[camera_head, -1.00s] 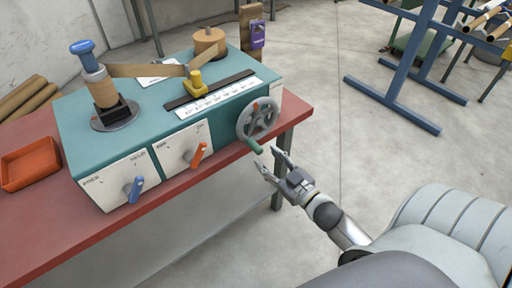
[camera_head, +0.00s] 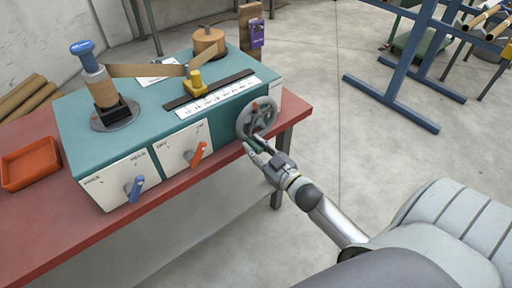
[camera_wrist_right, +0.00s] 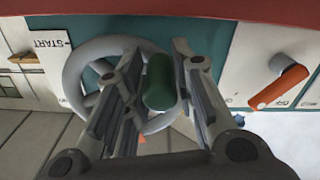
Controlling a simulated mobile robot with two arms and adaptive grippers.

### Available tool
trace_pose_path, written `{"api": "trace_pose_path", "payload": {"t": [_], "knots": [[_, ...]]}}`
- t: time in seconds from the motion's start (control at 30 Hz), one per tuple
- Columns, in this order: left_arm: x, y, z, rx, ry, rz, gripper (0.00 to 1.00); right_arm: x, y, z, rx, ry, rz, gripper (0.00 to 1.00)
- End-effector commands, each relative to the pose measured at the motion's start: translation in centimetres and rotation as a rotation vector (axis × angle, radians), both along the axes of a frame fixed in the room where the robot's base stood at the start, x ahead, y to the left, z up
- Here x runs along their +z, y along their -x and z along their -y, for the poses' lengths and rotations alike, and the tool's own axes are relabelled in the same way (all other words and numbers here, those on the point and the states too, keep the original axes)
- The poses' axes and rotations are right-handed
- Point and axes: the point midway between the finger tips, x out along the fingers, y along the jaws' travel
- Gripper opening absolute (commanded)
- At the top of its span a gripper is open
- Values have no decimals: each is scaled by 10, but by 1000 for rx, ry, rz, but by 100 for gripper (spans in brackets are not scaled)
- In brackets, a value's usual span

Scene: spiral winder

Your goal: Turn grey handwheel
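The grey handwheel (camera_head: 258,117) is on the right end of the teal winder's front. It also shows in the right wrist view (camera_wrist_right: 82,68), partly hidden behind my gripper. Its green handle (camera_wrist_right: 160,82) sits between the two fingers of my right gripper (camera_wrist_right: 157,88). The fingers are apart, with a visible gap on the handle's right side; the left finger is close to it, and I cannot tell if it touches. In the head view my right gripper (camera_head: 256,148) is at the wheel's lower edge and hides most of the handle. My left gripper is not in view.
The winder (camera_head: 85,152) stands on a red table (camera_head: 60,235). A blue lever (camera_head: 134,188) and an orange lever (camera_head: 198,154) stick out of its front; the orange one shows in the wrist view (camera_wrist_right: 278,88). An orange tray (camera_head: 30,164) lies at left.

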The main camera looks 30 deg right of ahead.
Motion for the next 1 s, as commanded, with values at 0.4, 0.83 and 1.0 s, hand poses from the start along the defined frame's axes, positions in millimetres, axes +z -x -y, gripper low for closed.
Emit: {"api": "trace_pose_path", "payload": {"t": [0.4,0.83,1.0], "knots": [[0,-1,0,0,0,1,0,0,0,0,0,-2,0,0],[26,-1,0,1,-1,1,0,12,1,-8,0,-162,-14,0],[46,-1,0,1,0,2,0,21,1,-15,-1,-309,-26,0]]}}
